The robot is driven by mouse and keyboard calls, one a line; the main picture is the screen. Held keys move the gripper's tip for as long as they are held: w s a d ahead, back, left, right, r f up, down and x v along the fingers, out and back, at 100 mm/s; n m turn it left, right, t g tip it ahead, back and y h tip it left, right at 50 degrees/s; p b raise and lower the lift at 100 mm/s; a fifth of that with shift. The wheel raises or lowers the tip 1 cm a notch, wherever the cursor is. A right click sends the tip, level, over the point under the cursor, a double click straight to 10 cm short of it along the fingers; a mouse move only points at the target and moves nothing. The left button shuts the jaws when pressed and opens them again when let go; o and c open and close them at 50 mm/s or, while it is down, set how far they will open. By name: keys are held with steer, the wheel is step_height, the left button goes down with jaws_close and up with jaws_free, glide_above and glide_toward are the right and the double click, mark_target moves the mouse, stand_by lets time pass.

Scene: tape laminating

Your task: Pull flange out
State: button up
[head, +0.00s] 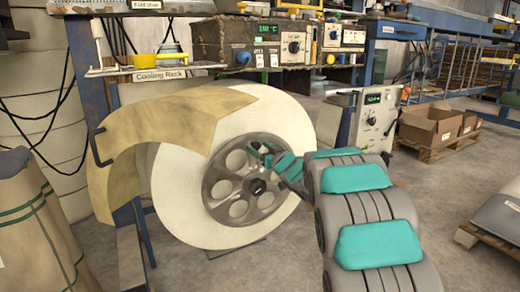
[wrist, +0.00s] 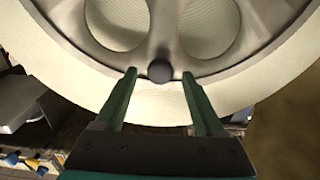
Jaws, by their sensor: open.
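The flange (head: 225,200) is a grey metal wheel with round holes, set against the side of a large cream tape roll (head: 180,195). It has a dark hub at its middle. My gripper (head: 264,152) is at the flange's upper right in the head view. In the wrist view my gripper (wrist: 159,78) has two green fingers apart, one on each side of a dark round knob (wrist: 160,71) on the rim of the flange (wrist: 215,66). The knob lies between the fingertips, with a gap visible on each side. Whether the fingers touch the flange face is unclear.
Brown paper (head: 180,125) drapes over the roll's upper left. A control panel (head: 290,43) is above, and a grey control box (head: 370,118) stands at right. Cardboard boxes (head: 432,127) sit on a pallet. The floor below the roll is mostly clear.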

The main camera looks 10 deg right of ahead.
steer(key=v, duration=0.7)
steer(key=shift+s+p, duration=0.3)
steer(key=shift+s, duration=0.05)
steer(key=shift+d, duration=0.1)
steer(key=s+d+f+m+g+h+p, duration=0.2)
steer(key=s+d+m+g+h+p, duration=0.35)
steer(key=s, duration=0.75)
steer(key=s+a+f+g+p, duration=0.1)
steer(key=s+a+g, duration=0.2)
steer(key=s, duration=1.1)
steer(key=s+a+f+n+g+p, duration=0.1)
steer(key=s+g, duration=0.5)
steer(key=s, duration=0.8)
steer(key=s+a+f+n+g, duration=0.1)
steer(key=s+a+g, duration=0.3)
steer(key=s, duration=1)
steer(key=shift+s+a+f+p, duration=0.35)
steer(key=shift+a+f, duration=0.35)
steer(key=shift+a, duration=0.25)
